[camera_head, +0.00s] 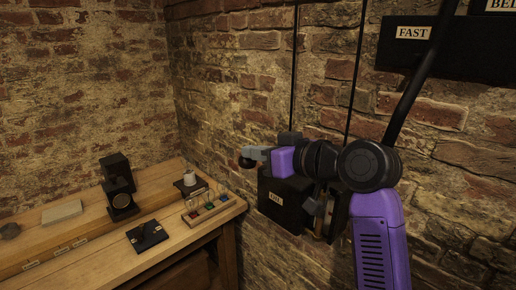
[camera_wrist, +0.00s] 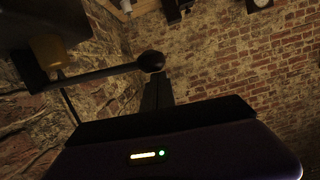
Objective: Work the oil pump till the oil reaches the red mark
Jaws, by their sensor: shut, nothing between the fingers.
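The oil pump is a black wall box (camera_head: 281,203) with a small pale label that seems to read OIL. Its lever (camera_wrist: 95,76) runs across the wrist view to a round black knob (camera_wrist: 151,62). The knob also shows in the head view (camera_head: 245,163), just below the fingers. My gripper (camera_head: 252,154) is shut and empty. In the wrist view its fingertips (camera_wrist: 156,80) are right beside the knob; I cannot tell whether they touch it. A brass-coloured part (camera_wrist: 47,48) sits near the lever's base. No red mark or oil level can be made out.
A wooden bench (camera_head: 95,258) at left carries a rack of coloured bottles (camera_head: 208,208), a black instrument (camera_head: 118,190) and a dark plate (camera_head: 147,236). A black shelf labelled FAST (camera_head: 412,33) is at upper right. Vertical rods run down the brick wall.

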